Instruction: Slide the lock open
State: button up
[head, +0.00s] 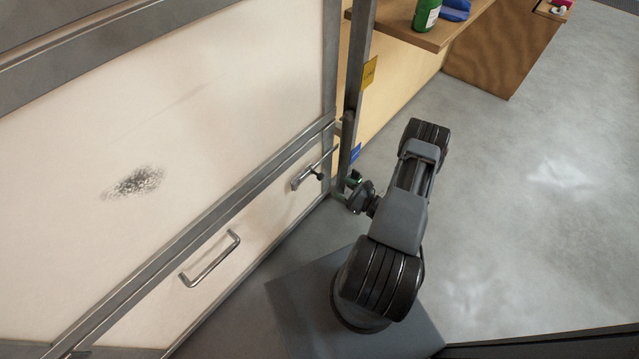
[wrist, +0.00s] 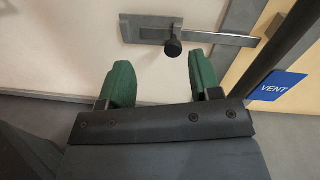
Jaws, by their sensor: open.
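The lock (head: 307,176) is a grey metal slide bolt on the lower part of the white panel. In the wrist view the lock's plate (wrist: 150,28) lies across the top, with a dark round knob (wrist: 173,48) and a bar running right towards the frame post. My gripper (wrist: 148,80) is open and empty, its two green fingers apart. The knob is beyond the fingertips, above and nearer the right finger; nothing is between the fingers. In the head view my gripper (head: 353,180) is just right of the lock, partly hidden by the post and my arm.
A metal post (head: 355,75) stands beside the lock, with a yellow tag (head: 370,71) and a blue VENT tag (wrist: 277,86). A metal pull handle (head: 212,259) is on the panel at left. A wooden shelf (head: 400,30) holds a green bottle (head: 426,14). The floor at right is clear.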

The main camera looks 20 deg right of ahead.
aim_at(322, 178)
notch_tip(322, 178, down, 5)
jog(key=s+d+m+t+h, duration=0.1)
jog(key=m+h, duration=0.1)
jog(key=h, duration=0.1)
jog(key=b+x, duration=0.1)
jog(key=x, duration=0.3)
jog(key=b+x, duration=0.1)
jog(key=x, duration=0.3)
jog(key=b+x, duration=0.1)
jog(key=x, duration=0.4)
jog(key=shift+a+r, duration=0.15)
jog(key=shift+r, duration=0.2)
jog(key=shift+c, duration=0.5)
grip_shut()
